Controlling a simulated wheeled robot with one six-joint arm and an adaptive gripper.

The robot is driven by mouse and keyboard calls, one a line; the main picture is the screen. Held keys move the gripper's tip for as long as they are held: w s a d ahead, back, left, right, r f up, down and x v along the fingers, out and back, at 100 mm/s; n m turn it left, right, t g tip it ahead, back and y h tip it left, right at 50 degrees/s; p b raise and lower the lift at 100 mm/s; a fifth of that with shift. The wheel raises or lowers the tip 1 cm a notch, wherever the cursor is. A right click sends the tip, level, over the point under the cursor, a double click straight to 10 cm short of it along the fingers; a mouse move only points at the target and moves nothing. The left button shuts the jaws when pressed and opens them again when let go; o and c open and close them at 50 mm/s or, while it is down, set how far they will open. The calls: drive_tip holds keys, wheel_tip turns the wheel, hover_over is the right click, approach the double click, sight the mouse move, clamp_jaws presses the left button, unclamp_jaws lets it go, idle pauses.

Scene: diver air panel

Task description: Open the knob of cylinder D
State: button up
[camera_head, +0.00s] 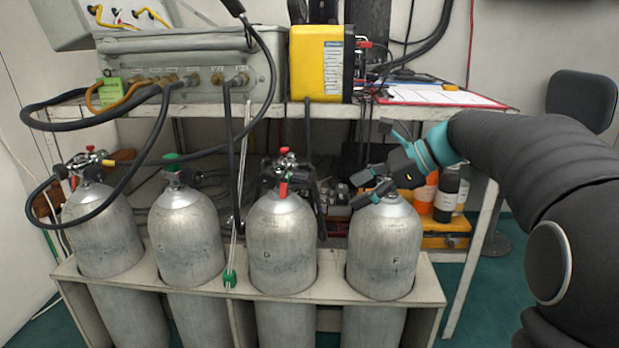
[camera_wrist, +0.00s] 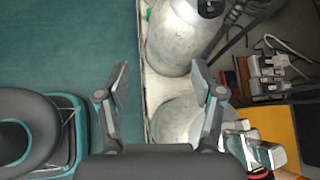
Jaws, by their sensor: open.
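Cylinder D (camera_head: 282,245) is a grey metal cylinder marked with a D, upright in the rack, second from the right. Its valve (camera_head: 286,165) on top has red and black parts; how far its knob is turned I cannot tell. My gripper (camera_head: 370,162) is open and empty, to the right of that valve and apart from it, at about the top of cylinder F (camera_head: 385,250). The wrist view shows both fingers (camera_wrist: 160,85) spread. Ahead of them is a cylinder (camera_wrist: 178,42), apparently D, with a black round part (camera_wrist: 208,8) on top, cut by the frame edge.
Two more cylinders (camera_head: 187,240) (camera_head: 103,235) stand left of D in the pale rack (camera_head: 330,292). Black hoses (camera_head: 268,80) hang from the grey panel box (camera_head: 210,85) on the table. A yellow device (camera_head: 318,65) stands on the table. Bottles (camera_head: 447,195) stand behind at right.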

sight(310, 180)
drive_tip(key=w+d+r+m+y, duration=0.1)
drive_tip(key=w+r+m+y, duration=0.2)
drive_tip(key=w, duration=0.4)
drive_tip(key=shift+m, duration=0.3)
drive_tip(key=x, duration=0.4)
drive_tip(key=b+x, duration=0.1)
drive_tip(key=x, duration=0.4)
drive_tip(key=b+x, duration=0.1)
drive_tip(key=x, duration=0.3)
drive_tip(key=shift+w+a+f, duration=0.15)
drive_tip(key=shift+f, duration=0.3)
drive_tip(key=c, duration=1.1)
